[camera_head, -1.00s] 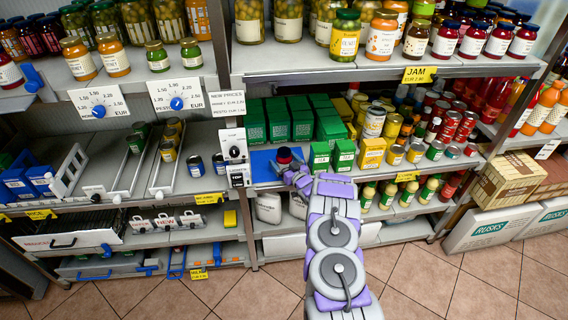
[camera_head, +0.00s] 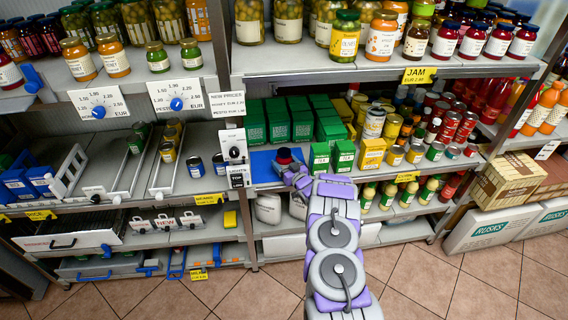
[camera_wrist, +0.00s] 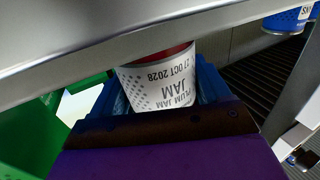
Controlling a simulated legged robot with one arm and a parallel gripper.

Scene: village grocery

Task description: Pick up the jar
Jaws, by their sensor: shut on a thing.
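The jar (camera_wrist: 160,80) fills the middle of the wrist view. Its white label reads "PLUM JAM" upside down, with a red band above it. In the head view the jar (camera_head: 284,156) shows as a small dark-lidded shape at my arm's end, on or just above a blue area of the middle shelf. My gripper (camera_wrist: 158,100) is shut on the jar, with a blue finger on each side of it. In the head view my gripper (camera_head: 292,172) is small and partly hidden by my arm. Whether the jar touches the shelf cannot be told.
A grey metal bar (camera_wrist: 130,40) crosses close in front of the jar in the wrist view. Green boxes (camera_head: 319,158) stand just right of my gripper, with cans beyond. A shelf post and dial box (camera_head: 234,146) stand to the left. The upper shelf edge (camera_head: 330,76) runs above.

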